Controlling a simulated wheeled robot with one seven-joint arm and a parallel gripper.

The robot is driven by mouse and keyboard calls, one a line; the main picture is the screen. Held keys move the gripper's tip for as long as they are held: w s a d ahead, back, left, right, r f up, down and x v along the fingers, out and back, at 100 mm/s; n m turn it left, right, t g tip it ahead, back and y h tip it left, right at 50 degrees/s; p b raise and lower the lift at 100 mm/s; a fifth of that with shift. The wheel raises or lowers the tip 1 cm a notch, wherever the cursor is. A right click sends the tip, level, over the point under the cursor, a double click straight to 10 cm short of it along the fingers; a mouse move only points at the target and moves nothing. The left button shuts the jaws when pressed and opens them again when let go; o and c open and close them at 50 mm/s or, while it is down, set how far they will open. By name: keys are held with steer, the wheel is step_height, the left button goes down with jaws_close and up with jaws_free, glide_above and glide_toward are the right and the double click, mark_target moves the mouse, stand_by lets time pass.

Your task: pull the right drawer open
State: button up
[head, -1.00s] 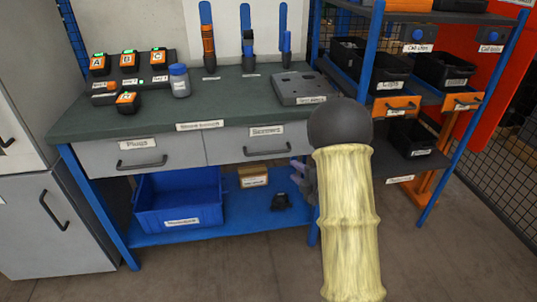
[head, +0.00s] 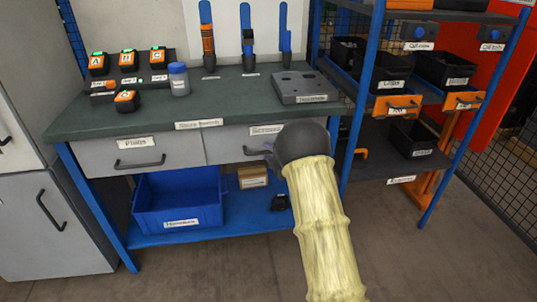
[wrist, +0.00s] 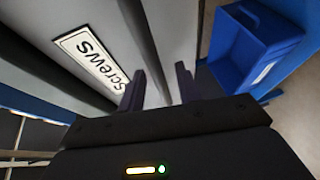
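The right drawer (head: 232,148) is a grey front under the green bench top, and it looks closed. Its label is readable as "Screws" in the wrist view (wrist: 91,57). The left end of its dark handle (head: 252,151) shows in the head view; my arm hides the rest. My gripper (wrist: 160,80) is in front of the drawer's right part, mostly hidden behind my wrist in the head view. In the wrist view its two fingers are apart, close to the drawer front beside the label.
The left drawer (head: 140,157), labelled "Plugs", is closed. A blue bin (head: 178,202) and a cardboard box (head: 252,177) stand on the lower shelf. A rack with black bins (head: 446,70) stands to the right. A grey cabinet (head: 50,225) is at the left.

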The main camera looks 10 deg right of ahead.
steer(key=shift+w+a, duration=0.15)
steer(key=shift+w, duration=0.3)
steer(key=shift+c, duration=0.4)
jaws_close()
steer(key=shift+f, duration=0.1)
